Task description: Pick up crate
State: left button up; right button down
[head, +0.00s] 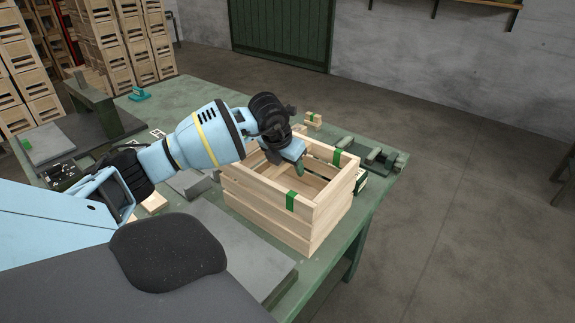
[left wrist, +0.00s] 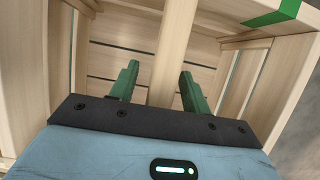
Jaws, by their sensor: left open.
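A light wooden slatted crate (head: 268,207) stands upright near the right end of the green table in the head view. Green marks sit on its rim. My left gripper (head: 299,168) is over the crate's open top, pointing down into it. In the left wrist view its two green fingers (left wrist: 158,85) are spread apart, with a wooden slat or post of the crate (left wrist: 172,60) showing between and beyond them. I cannot tell whether the fingers touch the wood. My right gripper is not in view.
The green table (head: 315,270) also bears a grey plate (head: 240,250) in front of the crate, a dark green fixture (head: 372,157) behind it and a small wooden piece (head: 313,120). Stacked crates (head: 125,45) stand at the back left.

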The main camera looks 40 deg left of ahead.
pick_arm(q)
jog(key=shift+f, duration=0.25)
dwell(0.5)
grip_shut()
jog(key=shift+r, duration=0.15)
dwell(1.3)
